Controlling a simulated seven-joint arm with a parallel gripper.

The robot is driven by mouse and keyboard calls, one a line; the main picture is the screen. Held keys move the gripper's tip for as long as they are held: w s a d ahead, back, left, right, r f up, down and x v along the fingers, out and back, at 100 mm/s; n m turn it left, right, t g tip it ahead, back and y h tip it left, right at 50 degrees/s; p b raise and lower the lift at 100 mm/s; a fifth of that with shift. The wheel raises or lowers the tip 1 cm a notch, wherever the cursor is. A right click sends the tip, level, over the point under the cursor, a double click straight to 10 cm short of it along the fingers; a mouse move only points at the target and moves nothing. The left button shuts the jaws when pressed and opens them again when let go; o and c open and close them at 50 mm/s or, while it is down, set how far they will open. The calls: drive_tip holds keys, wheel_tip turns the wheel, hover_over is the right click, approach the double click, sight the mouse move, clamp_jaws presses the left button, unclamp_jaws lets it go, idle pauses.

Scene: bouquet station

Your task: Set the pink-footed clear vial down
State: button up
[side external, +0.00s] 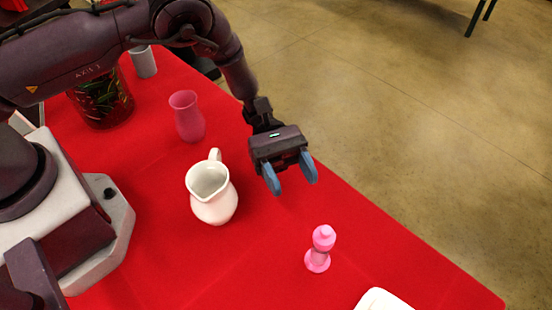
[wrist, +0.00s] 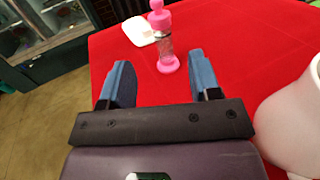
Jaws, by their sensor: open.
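The pink-footed clear vial (side external: 320,249) stands upright on the red cloth, with a pink cap on top and a pink round foot below. It also shows upright in the wrist view (wrist: 165,45), beyond my fingertips. My gripper (side external: 290,180) is open and empty, with its two blue fingers apart. It hangs above the table, up and to the left of the vial in the side view, and does not touch it. In the wrist view the open fingers (wrist: 158,85) have only red cloth between them.
A white pitcher (side external: 212,196) stands left of my gripper. A pink vase (side external: 187,116) and a dark plant container (side external: 100,101) stand farther back. A white item (side external: 382,301) lies near the vial. The red table's (side external: 420,262) right edge runs close by.

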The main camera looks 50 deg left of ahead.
drive_tip(key=w+a+r+n+t+y, duration=0.2)
drive_tip(key=w+r+n+t, duration=1)
drive_tip(key=w, duration=0.1)
drive_tip(key=w+a+r+n+t+y, duration=0.2)
drive_tip(key=a+r+n+t+y, duration=0.65)
drive_tip(key=a+r+n, duration=0.75)
drive_tip(key=s+a+r+n+g+y, duration=0.1)
drive_tip(key=s+a+r+n+y, duration=0.15)
drive_tip(key=s+n, duration=0.4)
drive_tip(key=s+a+r+n+g+y, duration=0.1)
drive_tip(key=s+a+n+g+y, duration=0.2)
drive_tip(key=n, duration=0.7)
drive_tip(key=s+f+n+g, duration=0.2)
drive_tip(key=s+n, duration=0.5)
drive_tip(key=s, duration=0.3)
drive_tip(key=s+f+n+g, duration=0.1)
drive_tip(key=s+n+g, duration=0.1)
drive_tip(key=s+n, duration=0.5)
drive_tip(key=s, duration=0.3)
drive_tip(key=shift+s+f+y, duration=0.2)
drive_tip(key=shift+f+y, duration=0.1)
drive_tip(key=shift+f, duration=0.05)
